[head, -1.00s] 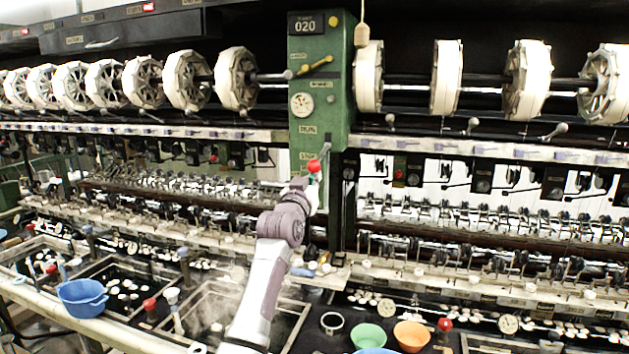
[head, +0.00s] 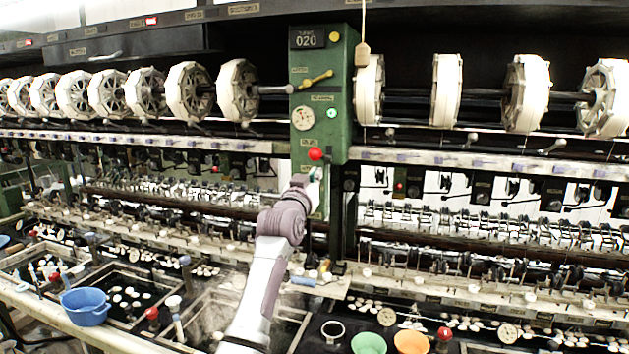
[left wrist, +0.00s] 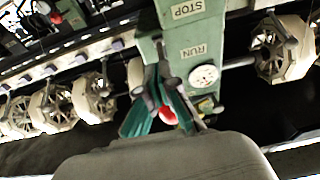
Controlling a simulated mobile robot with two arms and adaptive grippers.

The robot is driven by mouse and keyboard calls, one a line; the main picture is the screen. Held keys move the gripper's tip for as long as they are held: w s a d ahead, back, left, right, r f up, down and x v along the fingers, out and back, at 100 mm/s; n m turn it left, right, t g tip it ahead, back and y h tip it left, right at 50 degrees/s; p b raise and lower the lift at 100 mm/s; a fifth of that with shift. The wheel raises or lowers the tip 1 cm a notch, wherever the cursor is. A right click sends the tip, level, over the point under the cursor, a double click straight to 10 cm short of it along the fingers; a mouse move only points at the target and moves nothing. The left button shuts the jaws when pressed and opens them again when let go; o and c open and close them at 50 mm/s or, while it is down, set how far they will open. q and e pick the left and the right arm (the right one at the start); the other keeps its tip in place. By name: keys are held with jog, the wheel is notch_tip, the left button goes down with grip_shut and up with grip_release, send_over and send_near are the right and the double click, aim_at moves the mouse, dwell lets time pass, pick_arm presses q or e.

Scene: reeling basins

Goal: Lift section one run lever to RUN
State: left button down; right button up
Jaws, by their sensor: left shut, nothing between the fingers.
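The section one run lever's red knob (head: 315,154) is on the green control post (head: 341,70), just below the upper label, which reads RUN in the left wrist view (left wrist: 195,50). The knob also shows in that view, red and partly covered by my fingers. My left gripper (head: 314,178) is shut and empty, directly below the knob. Its teal fingers also show in the left wrist view (left wrist: 163,100). I cannot tell whether they touch the lever. A green lamp (head: 331,113) on the post is lit. My right gripper is not in view.
White reels (head: 445,85) line both sides of the post above a long rail. Basins lie below, with a blue bowl (head: 86,306), a green bowl (head: 368,343) and an orange bowl (head: 411,342). A wooden pull (head: 362,54) hangs beside the post.

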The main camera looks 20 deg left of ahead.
pick_arm(q)
jog(key=f+v, duration=0.1)
jog(key=v, duration=1.5)
jog(key=shift+f, duration=0.2)
